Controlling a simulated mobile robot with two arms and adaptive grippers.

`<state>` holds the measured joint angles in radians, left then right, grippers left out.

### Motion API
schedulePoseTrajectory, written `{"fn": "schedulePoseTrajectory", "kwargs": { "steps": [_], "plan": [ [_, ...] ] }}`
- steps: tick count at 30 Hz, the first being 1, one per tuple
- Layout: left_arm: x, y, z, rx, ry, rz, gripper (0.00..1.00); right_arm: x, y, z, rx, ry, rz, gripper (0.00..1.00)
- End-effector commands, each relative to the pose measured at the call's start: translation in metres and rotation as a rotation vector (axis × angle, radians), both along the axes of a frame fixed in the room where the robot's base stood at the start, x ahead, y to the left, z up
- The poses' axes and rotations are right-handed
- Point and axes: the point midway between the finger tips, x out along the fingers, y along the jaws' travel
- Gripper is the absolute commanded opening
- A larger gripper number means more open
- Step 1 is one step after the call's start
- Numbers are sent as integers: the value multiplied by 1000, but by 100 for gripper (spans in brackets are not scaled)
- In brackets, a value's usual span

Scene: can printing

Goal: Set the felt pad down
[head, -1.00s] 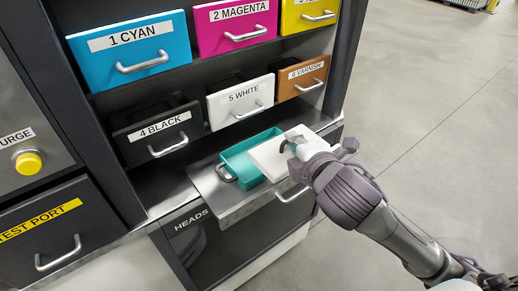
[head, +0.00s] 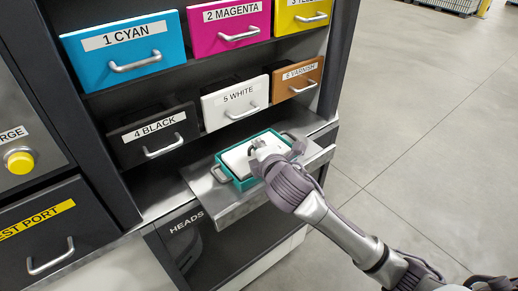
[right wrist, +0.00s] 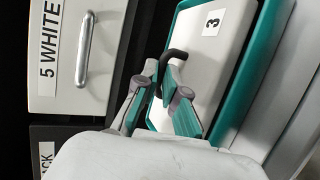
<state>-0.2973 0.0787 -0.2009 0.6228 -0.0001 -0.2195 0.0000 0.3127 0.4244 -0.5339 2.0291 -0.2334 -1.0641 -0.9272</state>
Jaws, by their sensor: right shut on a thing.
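The felt pad (head: 236,160) is a white slab with a dark hooked handle. It sits within the rim of the teal tray (head: 245,184) in the head view. The right wrist view shows the pad (right wrist: 225,62) with a "3" label and the teal tray wall (right wrist: 247,85) along its right side. My right gripper (head: 257,152) is above the pad, shut on its handle; the fingers also show in the right wrist view (right wrist: 168,88). I cannot tell whether the pad rests on the tray's floor. My left gripper is not in view.
The tray stands on a pulled-out metal shelf (head: 222,206) above the HEADS compartment. The white drawer (head: 236,103), black drawer (head: 152,136) and varnish drawer (head: 297,79) are just above and behind. Open floor (head: 430,150) lies to the right.

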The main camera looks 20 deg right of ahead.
Motion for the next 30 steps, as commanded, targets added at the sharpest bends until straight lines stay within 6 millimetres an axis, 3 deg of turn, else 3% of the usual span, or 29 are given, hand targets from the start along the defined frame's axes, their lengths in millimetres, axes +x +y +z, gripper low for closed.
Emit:
{"fn": "schedulePoseTrajectory", "kwargs": {
  "steps": [4, 14, 15, 17, 27, 30],
  "plan": [
    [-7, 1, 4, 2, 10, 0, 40, 0, 0, -14, 1, 0, 0, 0],
    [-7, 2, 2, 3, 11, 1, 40, 0, 0, -17, 0, -1, 0, 0],
    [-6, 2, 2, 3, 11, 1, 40, 0, 0, -18, 0, -1, 0, 11],
    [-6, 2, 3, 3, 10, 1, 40, 0, 0, -17, 0, -1, 0, 20],
    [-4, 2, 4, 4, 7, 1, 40, 0, 0, -14, 0, -2, 0, 20],
    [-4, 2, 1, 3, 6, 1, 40, -9, 0, -13, 1, -2, 2, 20]
  ]
}}
